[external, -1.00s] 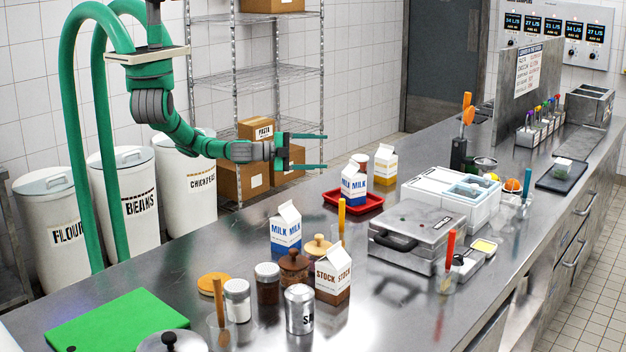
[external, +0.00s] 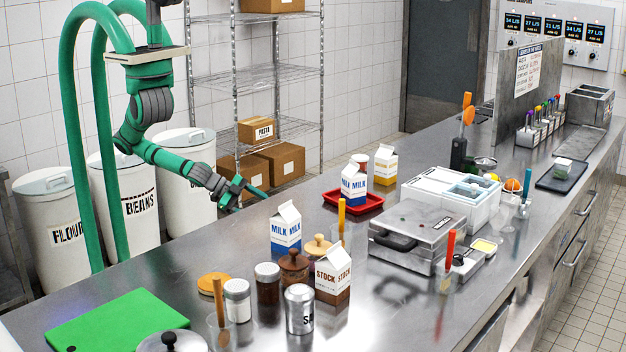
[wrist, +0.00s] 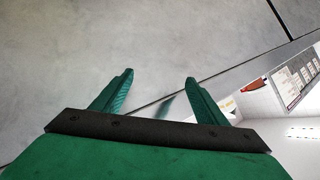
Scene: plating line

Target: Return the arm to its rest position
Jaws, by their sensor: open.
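My gripper (external: 247,195) is at the far edge of the steel counter (external: 200,255), left of the milk carton (external: 286,228), with its fingers pointing down and to the right. In the wrist view my gripper (wrist: 160,80) shows two green fingers spread apart with nothing between them. My green arm bends down from the column at the upper left. The gripper is empty and touches no carton or jar.
Several jars and a stock carton (external: 333,275) stand at the counter's front. A red tray (external: 353,203) with a milk carton (external: 354,185) lies farther right. White bins (external: 128,200) and a wire shelf (external: 257,75) with boxes stand behind the counter.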

